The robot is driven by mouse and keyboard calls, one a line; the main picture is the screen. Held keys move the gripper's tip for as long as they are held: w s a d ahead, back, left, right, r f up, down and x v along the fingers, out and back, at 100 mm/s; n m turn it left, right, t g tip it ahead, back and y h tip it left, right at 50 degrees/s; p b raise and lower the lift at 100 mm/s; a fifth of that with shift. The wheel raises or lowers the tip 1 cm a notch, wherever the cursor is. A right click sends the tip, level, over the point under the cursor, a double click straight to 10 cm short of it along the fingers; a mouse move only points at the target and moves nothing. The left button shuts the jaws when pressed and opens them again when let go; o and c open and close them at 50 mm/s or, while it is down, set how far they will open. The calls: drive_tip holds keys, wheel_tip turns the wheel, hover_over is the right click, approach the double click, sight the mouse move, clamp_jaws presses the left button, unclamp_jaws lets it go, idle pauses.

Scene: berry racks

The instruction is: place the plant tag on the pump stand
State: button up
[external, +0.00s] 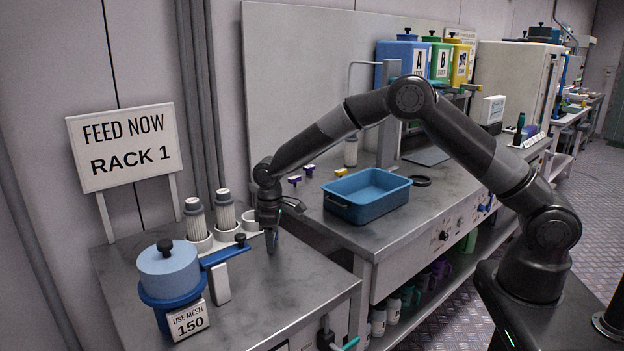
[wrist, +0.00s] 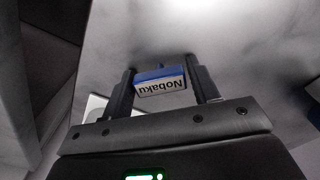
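The plant tag (wrist: 160,82) shows in the wrist view as a small blue piece with a white label reading "Nobaku", upside down. In the external view my gripper (external: 271,243) points down, low over the grey top of the left stand (external: 270,290), which I take to be the pump stand. The tag cannot be made out there, and I cannot tell whether it touches the top.
A blue lidded pot (external: 168,272) with a handle and two white filter cylinders (external: 225,212) stand left of my gripper. A "FEED NOW RACK 1" sign (external: 125,147) stands behind. A blue tray (external: 367,195) is on the right bench. The stand's front right is clear.

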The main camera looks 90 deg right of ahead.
drive_tip(key=shift+o, duration=1.2)
drive_tip(key=shift+r, duration=0.1)
wheel_tip(320, 180, up, 12)
drive_tip(key=s+a+r+t, duration=0.1)
drive_tip(key=s+a+r, duration=0.45)
drive_tip(key=r, duration=0.45)
drive_tip(key=s+a+r+t, duration=0.1)
drive_tip(key=s+a+r, duration=0.25)
drive_tip(key=s, duration=0.35)
drive_tip(key=s+a+r+t, duration=0.1)
drive_tip(key=s+a+r, duration=0.1)
drive_tip(key=s+r, duration=0.4)
drive_tip(key=s+a+f+t, duration=0.1)
drive_tip(key=s+a, duration=0.1)
drive_tip(key=s, duration=1)
drive_tip(key=s+a+f+t, duration=0.1)
drive_tip(key=s+a+f, duration=0.1)
drive_tip(key=s, duration=1)
drive_tip(key=shift+a+t, duration=0.3)
drive_tip(key=shift+a, duration=0.3)
